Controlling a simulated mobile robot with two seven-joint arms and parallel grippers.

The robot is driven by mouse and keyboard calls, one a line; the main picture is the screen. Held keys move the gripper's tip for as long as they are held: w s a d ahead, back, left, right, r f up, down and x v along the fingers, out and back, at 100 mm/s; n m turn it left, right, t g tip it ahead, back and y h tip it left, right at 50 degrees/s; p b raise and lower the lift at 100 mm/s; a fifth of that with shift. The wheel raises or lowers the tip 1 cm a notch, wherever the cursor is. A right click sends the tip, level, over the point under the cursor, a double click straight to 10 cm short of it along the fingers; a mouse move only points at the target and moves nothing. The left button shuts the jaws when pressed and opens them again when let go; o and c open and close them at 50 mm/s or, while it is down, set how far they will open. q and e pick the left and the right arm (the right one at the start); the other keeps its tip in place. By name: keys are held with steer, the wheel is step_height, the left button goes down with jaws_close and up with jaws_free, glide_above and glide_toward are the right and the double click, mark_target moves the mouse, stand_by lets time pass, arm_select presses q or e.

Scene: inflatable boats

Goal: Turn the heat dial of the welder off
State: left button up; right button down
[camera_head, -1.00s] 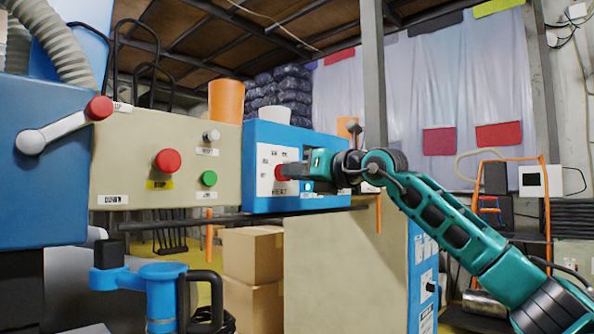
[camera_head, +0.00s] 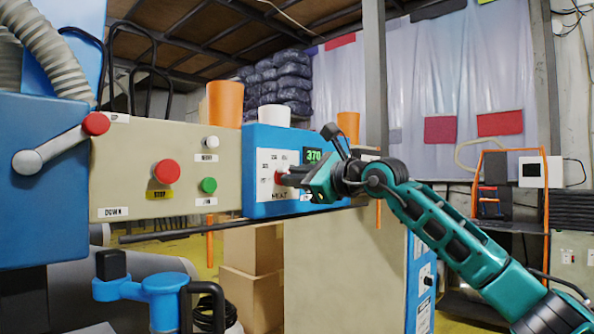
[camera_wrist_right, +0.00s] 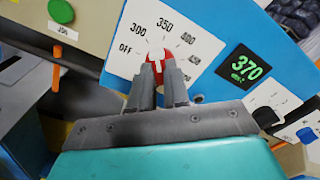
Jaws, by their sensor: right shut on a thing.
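The welder (camera_head: 262,140) is a blue box with a white dial panel, in the middle of the head view. Its red heat dial (camera_head: 279,177) also shows in the right wrist view (camera_wrist_right: 160,53), with marks from OFF and 300 upward around it. A green display (camera_wrist_right: 243,66) beside the dial reads 370. My right gripper (camera_head: 287,178) is shut on the dial, its two grey fingers (camera_wrist_right: 158,72) on either side of it. The fingers hide the dial's lower part. My left gripper is not in view.
Left of the welder is a beige panel (camera_head: 130,185) with a red stop button (camera_head: 166,172) and a green button (camera_head: 209,185). A grey lever with a red knob (camera_head: 96,124) is further left. A blue tool (camera_head: 150,287) stands below. Cardboard boxes (camera_head: 252,250) are underneath.

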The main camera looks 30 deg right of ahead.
arm_select(q)
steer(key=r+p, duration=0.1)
steer(key=p, duration=0.1)
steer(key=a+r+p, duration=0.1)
steer(key=p, duration=0.1)
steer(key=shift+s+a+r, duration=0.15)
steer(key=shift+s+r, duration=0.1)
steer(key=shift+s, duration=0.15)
arm_select(e)
steer(key=n, duration=1.2)
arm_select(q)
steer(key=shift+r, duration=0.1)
arm_select(e)
steer(key=c, duration=1.1)
jaws_free()
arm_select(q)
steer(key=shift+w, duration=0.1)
